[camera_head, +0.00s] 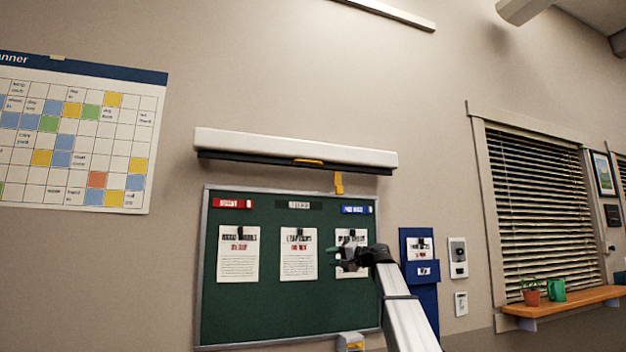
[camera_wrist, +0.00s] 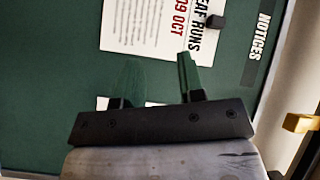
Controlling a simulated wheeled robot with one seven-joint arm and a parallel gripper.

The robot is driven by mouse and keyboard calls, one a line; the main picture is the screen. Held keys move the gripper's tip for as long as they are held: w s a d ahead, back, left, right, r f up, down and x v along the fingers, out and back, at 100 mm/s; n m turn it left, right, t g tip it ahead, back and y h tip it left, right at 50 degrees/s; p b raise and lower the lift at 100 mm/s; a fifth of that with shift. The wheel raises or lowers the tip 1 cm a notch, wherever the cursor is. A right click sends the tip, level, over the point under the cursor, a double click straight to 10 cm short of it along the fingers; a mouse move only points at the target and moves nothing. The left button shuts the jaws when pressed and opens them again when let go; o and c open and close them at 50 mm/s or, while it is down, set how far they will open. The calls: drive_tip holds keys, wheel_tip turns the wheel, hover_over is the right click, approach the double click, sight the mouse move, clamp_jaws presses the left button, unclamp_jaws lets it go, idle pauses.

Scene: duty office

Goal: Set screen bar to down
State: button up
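The screen bar (camera_head: 245,157) is a dark strip along the underside of a long white housing (camera_head: 290,145), above the green notice board. It sits up against the housing and has a yellow pull tab (camera_head: 308,161) at its middle. A yellow hook-like piece (camera_head: 338,183) hangs just below it to the right. My gripper (camera_head: 346,256) is in front of the board's right-hand paper, below the bar. In the wrist view my gripper (camera_wrist: 159,78) has its two fingers apart with nothing between them. A yellow piece (camera_wrist: 300,122) shows at the right edge there; I cannot tell which one.
The green notice board (camera_head: 265,300) with pinned papers lies behind my gripper. A blue holder (camera_head: 423,290) and wall switches (camera_head: 458,257) are to its right. Farther right are a window with blinds (camera_head: 535,205) and a wooden shelf (camera_head: 560,303) with pots.

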wheel_tip(320, 180, up, 18)
drive_tip(key=s+n+y, duration=0.1)
drive_tip(key=s+y, duration=0.2)
drive_tip(key=n+g+y, duration=0.1)
drive_tip(key=n+y, duration=0.1)
drive_tip(key=y, duration=0.1)
approach(311, 162)
drive_tip(key=x, duration=0.9)
drive_tip(key=shift+a, duration=0.1)
clamp_jaws()
